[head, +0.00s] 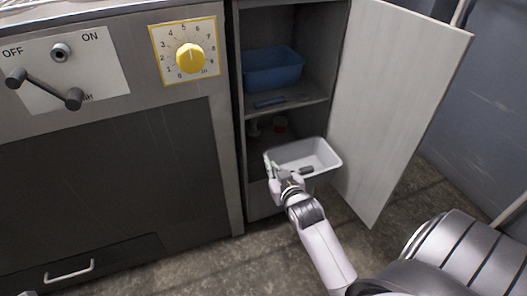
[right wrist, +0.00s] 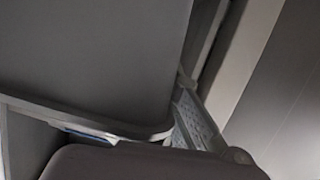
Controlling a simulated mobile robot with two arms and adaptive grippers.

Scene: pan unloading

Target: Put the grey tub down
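The light grey tub (head: 322,150) is at the mouth of the open cabinet, low down, jutting out past the front of the lower compartment. A small dark item lies inside it. My right gripper (head: 272,168) is at the tub's near left corner and appears closed on its rim. In the right wrist view, a large grey surface of the tub (right wrist: 90,60) fills the left, with a finger (right wrist: 197,120) against its edge. What is under the tub is hidden.
A blue bin (head: 272,70) stands on the cabinet's upper shelf. The cabinet door (head: 395,95) stands open on the right. An appliance with a yellow dial (head: 190,58) is on the left.

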